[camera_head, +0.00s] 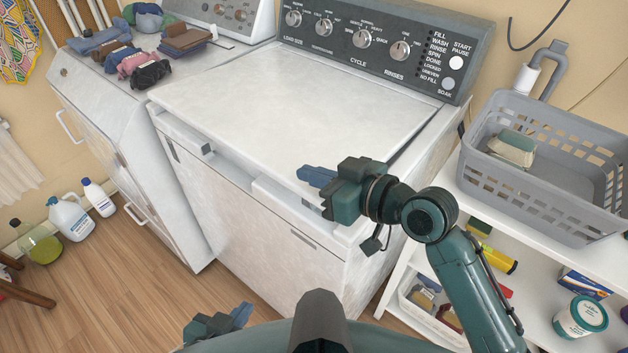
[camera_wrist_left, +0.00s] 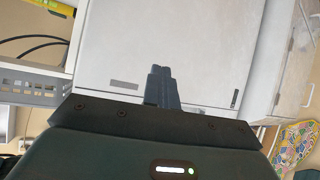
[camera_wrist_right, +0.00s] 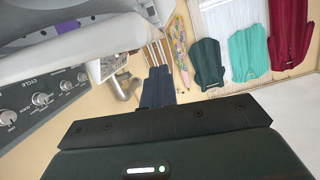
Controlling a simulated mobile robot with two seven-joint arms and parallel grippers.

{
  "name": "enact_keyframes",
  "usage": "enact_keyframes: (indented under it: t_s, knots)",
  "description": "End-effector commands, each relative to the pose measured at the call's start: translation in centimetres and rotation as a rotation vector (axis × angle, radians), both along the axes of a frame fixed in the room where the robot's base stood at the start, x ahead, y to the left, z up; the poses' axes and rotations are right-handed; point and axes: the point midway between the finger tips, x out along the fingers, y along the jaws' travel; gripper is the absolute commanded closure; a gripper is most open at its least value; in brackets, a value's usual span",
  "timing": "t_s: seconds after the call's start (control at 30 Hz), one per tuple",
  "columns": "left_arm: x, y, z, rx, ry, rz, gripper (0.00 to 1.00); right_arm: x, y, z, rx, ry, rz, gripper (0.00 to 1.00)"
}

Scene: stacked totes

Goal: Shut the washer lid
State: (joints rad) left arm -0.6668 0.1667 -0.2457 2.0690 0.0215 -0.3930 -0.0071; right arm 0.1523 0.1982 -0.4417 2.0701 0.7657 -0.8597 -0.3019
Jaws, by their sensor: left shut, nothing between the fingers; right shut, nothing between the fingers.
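The white washer (camera_head: 240,215) stands in the middle of the head view. Its lid (camera_head: 300,100) lies flat over the top, looking down; I cannot tell whether a thin gap remains at its front edge. My right gripper (camera_head: 312,176) is shut and empty over the front right corner of the washer top; contact is unclear. Its fingers also show in the right wrist view (camera_wrist_right: 157,85). My left gripper (camera_head: 236,318) is shut and empty, low in front of the washer. In the left wrist view its fingers (camera_wrist_left: 161,85) point toward the washer front (camera_wrist_left: 155,50).
The control panel (camera_head: 375,45) rises behind the lid. A dryer (camera_head: 130,130) with folded clothes (camera_head: 145,65) stands left. A shelf with a grey basket (camera_head: 545,165) stands close on the right. Bottles (camera_head: 70,215) stand on the floor at left. Wooden floor in front is clear.

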Motion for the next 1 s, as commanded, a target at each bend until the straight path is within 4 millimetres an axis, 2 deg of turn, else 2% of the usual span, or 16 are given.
enact_keyframes:
  t_s: [0.03, 0.2, 0.63, 0.83, 1.0]
  knots:
    - [0.0, 0.0, -0.1, 0.0, 0.0, 0.0, 1.0, -0.1, 0.0, -0.8, 0.002, 0.004, 0.0, 1.0]
    - [0.0, 0.0, -0.1, 0.0, -0.001, 0.0, 1.0, -0.2, 0.1, -2.0, 0.001, 0.0, 0.0, 1.0]
    - [0.0, 0.0, -0.2, -0.001, -0.003, -0.001, 1.0, -0.3, 0.1, -2.5, -0.001, -0.005, -0.001, 1.0]
    - [0.2, -0.4, -1.5, -0.009, -0.019, -0.01, 1.0, -0.5, 0.3, -5.4, -0.036, -0.043, 0.001, 1.0]
    - [0.4, -1.1, -0.2, -0.02, -0.045, -0.029, 1.0, -0.6, 0.3, -5.7, -0.045, -0.061, -0.001, 1.0]
